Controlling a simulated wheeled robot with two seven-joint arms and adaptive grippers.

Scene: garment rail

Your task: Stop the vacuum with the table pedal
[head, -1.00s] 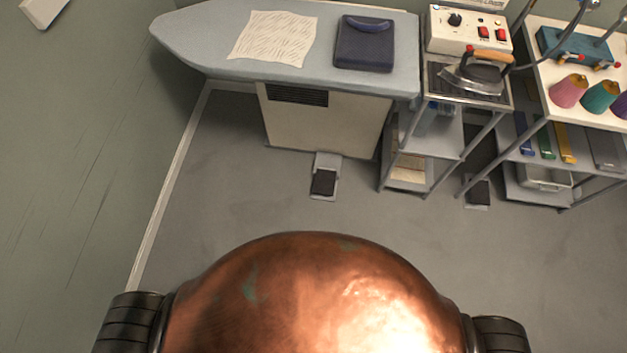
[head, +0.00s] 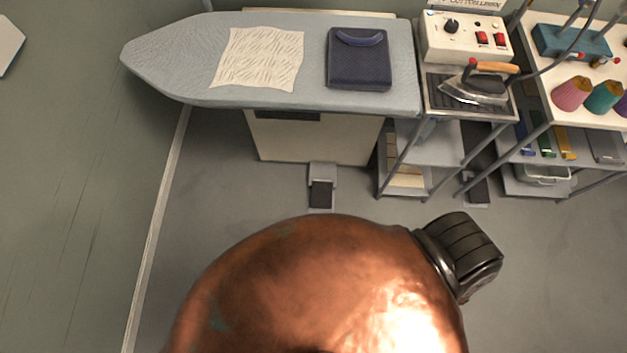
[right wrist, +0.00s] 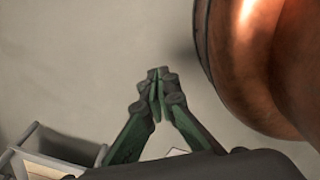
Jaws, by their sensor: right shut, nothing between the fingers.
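The ironing table (head: 200,85) stands ahead with a pale box-shaped unit (head: 315,140) beneath it. A dark pedal (head: 321,194) on a grey plate lies on the floor in front of that unit, under the table. A second dark pedal (head: 477,190) lies on the floor farther right, by the thread stand. My right gripper (right wrist: 157,80), green and dark, is shut and empty in the right wrist view, with bare pale surface behind it. No gripper shows in the head view, and my left gripper is in no view.
A cart with an iron (head: 475,92) and a control box (head: 465,36) stands right of the table. Thread cones (head: 571,93) stand on a shelf at far right. The floor before the table pedal is clear, apart from my copper body. A wall is at left.

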